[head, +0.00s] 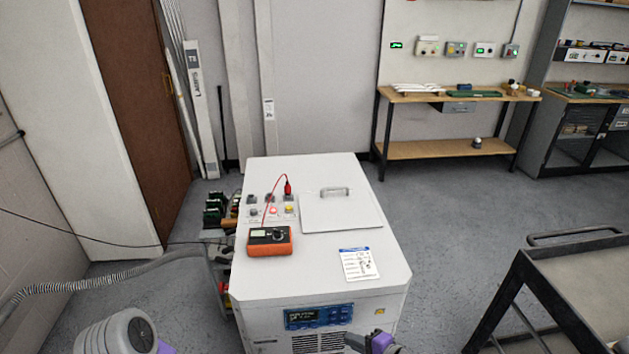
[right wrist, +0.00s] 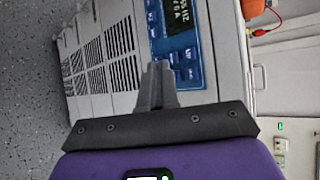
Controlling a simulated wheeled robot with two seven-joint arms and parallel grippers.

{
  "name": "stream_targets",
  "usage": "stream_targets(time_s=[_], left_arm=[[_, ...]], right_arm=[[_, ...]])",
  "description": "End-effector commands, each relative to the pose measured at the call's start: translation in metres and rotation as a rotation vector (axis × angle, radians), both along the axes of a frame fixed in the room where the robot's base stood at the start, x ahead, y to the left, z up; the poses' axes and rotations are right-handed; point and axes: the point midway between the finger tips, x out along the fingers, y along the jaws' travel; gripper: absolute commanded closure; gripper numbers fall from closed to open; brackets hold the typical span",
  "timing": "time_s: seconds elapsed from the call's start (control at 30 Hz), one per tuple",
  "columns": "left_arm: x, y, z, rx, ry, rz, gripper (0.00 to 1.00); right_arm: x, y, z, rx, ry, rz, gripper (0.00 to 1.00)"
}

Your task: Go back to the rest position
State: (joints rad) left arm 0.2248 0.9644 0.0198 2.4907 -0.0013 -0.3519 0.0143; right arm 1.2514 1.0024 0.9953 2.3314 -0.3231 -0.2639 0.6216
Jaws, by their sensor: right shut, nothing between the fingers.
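My right gripper (head: 356,342) is at the bottom edge of the head view, in front of the white cabinet (head: 326,278). In the right wrist view, the fingers of my right gripper (right wrist: 158,72) are together with nothing between them. They point toward the cabinet's front (right wrist: 100,60), with its blue display panel (right wrist: 183,40). Whether they touch the cabinet I cannot tell. Of my left arm only a grey link and a bit of purple show at the bottom left of the head view; its gripper fingers are out of frame.
An orange meter (head: 269,249) sits on the cabinet top, with a red lead (head: 272,199) running to the terminals. A lidded panel (head: 338,213) is beside it. A dark cart (head: 585,285) stands at right. A workbench (head: 450,97) is at the back. Grey floor lies between.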

Motion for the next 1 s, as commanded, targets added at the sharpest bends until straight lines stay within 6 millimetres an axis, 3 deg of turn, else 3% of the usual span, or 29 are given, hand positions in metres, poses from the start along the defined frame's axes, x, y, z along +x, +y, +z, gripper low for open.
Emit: stream_targets(time_s=[0.17, 0.3, 0.47, 0.6, 0.7, 1.0], left_arm=[[0.0, 0.0, 0.003, 0.0, 0.0, 0.0, 1.0], [0.0, 0.0, 0.008, 0.0, 0.0, 0.0, 1.0], [0.0, 0.0, 0.014, 0.0, 0.0, 0.0, 1.0], [0.0, 0.0, 0.018, 0.0, 0.0, 0.0, 1.0], [0.0, 0.0, 0.021, 0.0, 0.0, 0.0, 1.0], [0.0, 0.0, 0.024, 0.0, 0.0, 0.0, 1.0]], right_arm=[[-0.018, 0.029, -0.019, -0.048, 0.041, 0.092, 1.0], [-0.056, 0.067, -0.054, -0.162, 0.104, 0.257, 1.0], [-0.11, 0.088, -0.094, -0.336, 0.169, 0.463, 1.0], [-0.15, 0.083, -0.12, -0.507, 0.206, 0.629, 1.0], [-0.17, 0.072, -0.131, -0.617, 0.221, 0.722, 1.0], [-0.19, 0.047, -0.142, -0.777, 0.236, 0.837, 1.0]])
